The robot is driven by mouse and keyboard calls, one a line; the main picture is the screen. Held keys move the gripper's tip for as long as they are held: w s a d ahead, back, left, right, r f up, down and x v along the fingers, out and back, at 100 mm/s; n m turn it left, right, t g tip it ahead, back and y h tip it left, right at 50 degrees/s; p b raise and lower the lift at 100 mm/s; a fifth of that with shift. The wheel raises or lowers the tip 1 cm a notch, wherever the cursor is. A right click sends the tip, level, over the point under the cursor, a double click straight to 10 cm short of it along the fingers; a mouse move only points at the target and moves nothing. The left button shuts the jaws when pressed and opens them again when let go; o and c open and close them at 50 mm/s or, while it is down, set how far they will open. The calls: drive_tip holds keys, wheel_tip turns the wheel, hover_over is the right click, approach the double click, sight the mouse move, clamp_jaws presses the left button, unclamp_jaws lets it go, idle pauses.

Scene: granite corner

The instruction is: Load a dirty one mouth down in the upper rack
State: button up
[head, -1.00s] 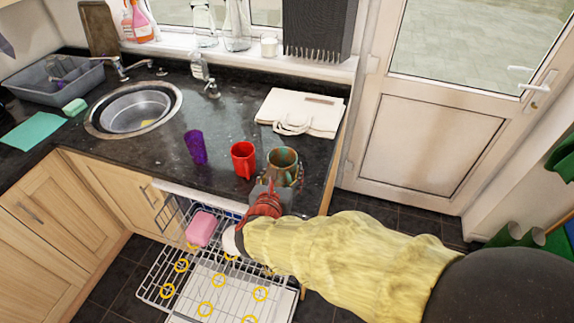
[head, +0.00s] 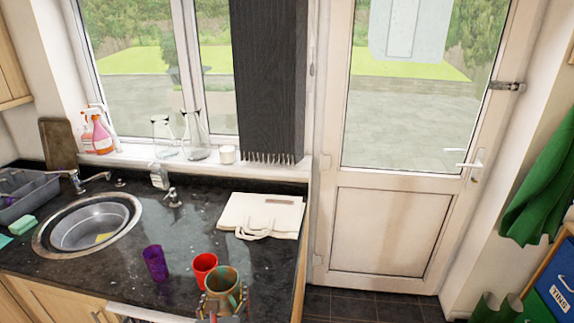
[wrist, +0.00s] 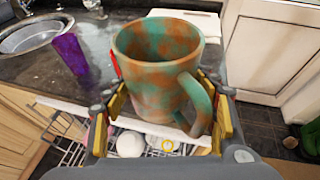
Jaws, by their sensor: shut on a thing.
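My gripper (head: 224,306) is shut on a mug (head: 222,284) mottled in teal and rusty orange. The mug is upright, mouth up, and empty as far as I see. In the wrist view the mug (wrist: 158,70) sits between the fingers (wrist: 165,110), its handle towards the camera. A red cup (head: 204,268) and a purple cup (head: 155,262) stand on the counter to its left. Most of the red cup is hidden behind the mug in the wrist view. Part of a wire rack (wrist: 76,150) shows below the gripper; whether it is the upper one I cannot tell.
A white round thing (wrist: 130,144) shows low by the rack. The dark counter (head: 195,225) holds a folded cream bag (head: 262,215), a sink (head: 88,228) and a tap (head: 90,180). Glassware (head: 195,138) stands on the sill. A white door (head: 390,230) is at right.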

drive_tip(key=w+d+f+m+h, duration=0.1)
drive_tip(key=w+d+f, duration=0.2)
drive_tip(key=w+d, duration=1)
drive_tip(key=w+d+f+m+h+b, duration=0.2)
drive_tip(key=d+m+h+b, duration=0.2)
drive_tip(key=d+m+b, duration=0.9)
drive_tip(key=d+m, duration=0.2)
drive_tip(key=d, duration=0.6)
drive_tip(key=shift+w+d+f+m+g+h+b, duration=0.2)
drive_tip(key=shift+d+m+g+h+b, duration=0.1)
drive_tip(key=shift+m+b, duration=0.1)
drive_tip(key=m, duration=1.2)
